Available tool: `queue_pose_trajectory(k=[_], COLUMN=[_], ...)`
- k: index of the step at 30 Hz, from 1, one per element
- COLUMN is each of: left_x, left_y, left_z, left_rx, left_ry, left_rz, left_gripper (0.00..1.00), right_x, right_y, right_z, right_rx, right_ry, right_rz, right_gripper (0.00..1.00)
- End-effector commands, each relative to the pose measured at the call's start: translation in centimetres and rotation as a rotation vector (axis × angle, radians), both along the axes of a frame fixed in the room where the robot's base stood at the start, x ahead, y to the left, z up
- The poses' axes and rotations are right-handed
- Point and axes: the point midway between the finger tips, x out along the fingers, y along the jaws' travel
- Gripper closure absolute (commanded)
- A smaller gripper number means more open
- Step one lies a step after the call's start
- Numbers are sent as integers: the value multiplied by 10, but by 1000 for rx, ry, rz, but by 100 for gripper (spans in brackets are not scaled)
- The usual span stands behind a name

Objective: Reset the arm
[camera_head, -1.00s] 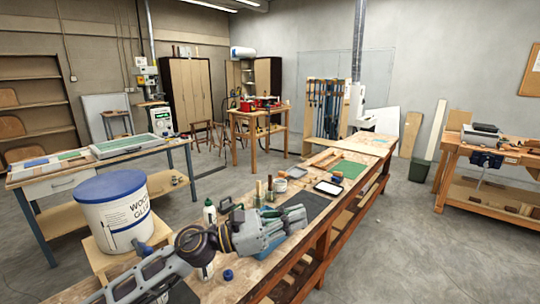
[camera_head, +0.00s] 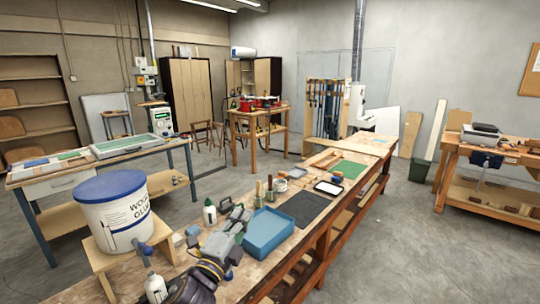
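My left arm comes in from the bottom edge, left of centre. Its grey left gripper (camera_head: 238,216) is over the near part of the long wooden workbench (camera_head: 232,288), just left of a blue tray (camera_head: 268,232). The fingers point away from the camera. Whether they are open or shut is unclear, and I see nothing clearly held. My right gripper is not in view.
A wood glue bucket (camera_head: 112,212) with a blue lid stands on a small wooden stand at the left. A white bottle (camera_head: 209,212) stands beyond the gripper and another (camera_head: 155,288) near my arm. A dark mat (camera_head: 303,207) lies beyond the tray.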

Motion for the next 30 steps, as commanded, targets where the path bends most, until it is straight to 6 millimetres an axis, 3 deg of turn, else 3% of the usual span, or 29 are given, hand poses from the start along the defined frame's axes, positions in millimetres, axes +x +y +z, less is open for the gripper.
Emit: queue_pose_trajectory(k=[8,14,20,30], left_x=[-8,-31,-68,-159], left_y=[48,78,104,133], left_z=[-73,-133,-191,-275], left_rx=[-284,-478,-661,-931], left_ry=[350,596,832,1203], left_rz=[150,274,418,699], left_gripper=[100,100,100,100], right_x=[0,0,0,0], right_y=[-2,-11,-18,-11], right_z=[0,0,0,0], right_rx=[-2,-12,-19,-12], right_ry=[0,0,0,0], right_rz=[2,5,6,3], right_gripper=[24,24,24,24])
